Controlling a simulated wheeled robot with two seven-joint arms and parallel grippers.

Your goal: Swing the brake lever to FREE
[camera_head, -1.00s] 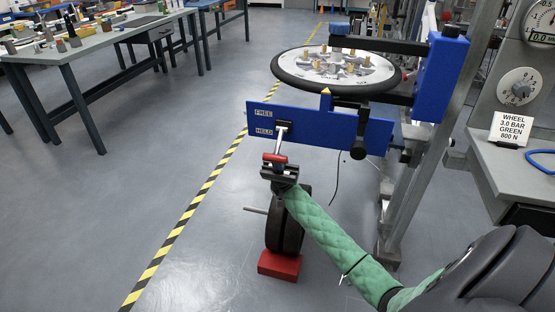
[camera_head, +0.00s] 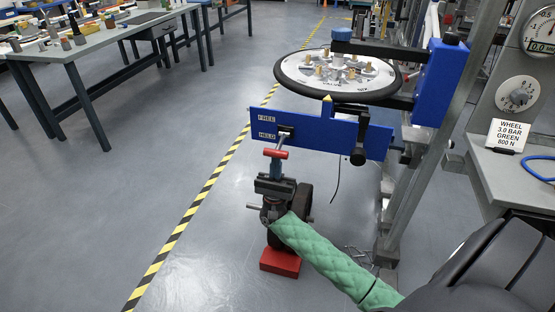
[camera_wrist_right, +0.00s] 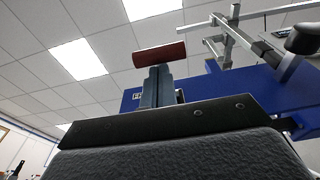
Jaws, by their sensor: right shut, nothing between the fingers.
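The brake lever has a red cross handle (camera_head: 275,154) on a short metal stem that comes out of a dark slot in the blue plate (camera_head: 325,128). Labels FREE (camera_head: 266,118) and HELD (camera_head: 266,134) sit one above the other at the plate's left end. The stem leaves the slot about level with HELD, and the handle hangs lower, in front of the plate. My right gripper (camera_head: 276,168) is shut and empty, pointing up just below the handle. In the right wrist view the shut fingers (camera_wrist_right: 156,86) stand under the red handle (camera_wrist_right: 159,55); contact is unclear.
A wheel (camera_head: 338,76) lies flat on the stand above the plate. A black knob (camera_head: 358,157) hangs at the plate's right. A red block (camera_head: 280,262) is on the floor behind my arm. Open floor lies to the left, with a workbench (camera_head: 92,45) beyond.

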